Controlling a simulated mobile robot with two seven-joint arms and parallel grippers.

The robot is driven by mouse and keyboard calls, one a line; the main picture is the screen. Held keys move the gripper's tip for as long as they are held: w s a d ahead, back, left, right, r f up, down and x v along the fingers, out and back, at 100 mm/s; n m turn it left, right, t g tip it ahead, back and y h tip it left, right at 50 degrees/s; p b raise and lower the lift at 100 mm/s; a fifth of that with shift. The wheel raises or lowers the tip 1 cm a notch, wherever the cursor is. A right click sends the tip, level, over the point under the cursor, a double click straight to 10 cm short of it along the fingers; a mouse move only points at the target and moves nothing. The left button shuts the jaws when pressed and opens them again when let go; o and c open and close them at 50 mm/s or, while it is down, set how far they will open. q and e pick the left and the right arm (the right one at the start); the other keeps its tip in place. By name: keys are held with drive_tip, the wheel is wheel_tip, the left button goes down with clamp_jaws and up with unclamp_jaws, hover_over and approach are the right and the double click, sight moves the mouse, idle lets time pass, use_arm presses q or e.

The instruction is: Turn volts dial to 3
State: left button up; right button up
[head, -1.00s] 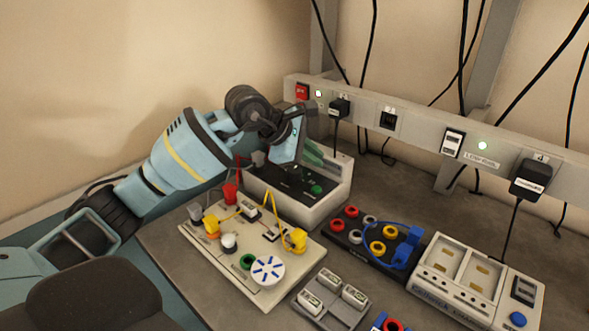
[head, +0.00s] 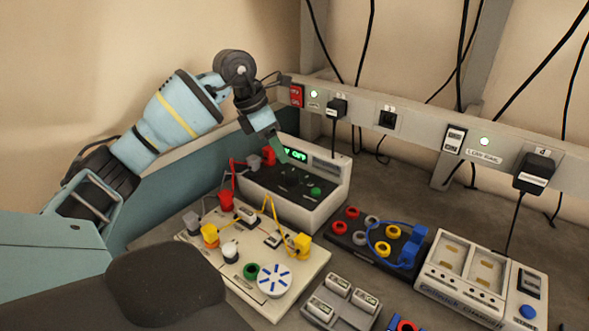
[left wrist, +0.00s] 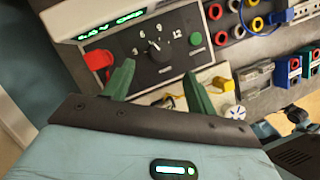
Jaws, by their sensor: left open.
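In the head view the left gripper (head: 279,150) hangs over the panel's upper left. My right gripper is not in view.
A red plug (left wrist: 98,60) sits left of the dial and a green button (left wrist: 195,39) right of it. A cream circuit board (head: 262,300) with yellow leads lies in front. A dark socket block (head: 345,237) and a charger (head: 455,298) stand to the right.

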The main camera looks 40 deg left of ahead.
sight(291, 173)
use_arm(q)
drive_tip(key=shift+x, duration=3.9)
drive_tip(key=c, duration=1)
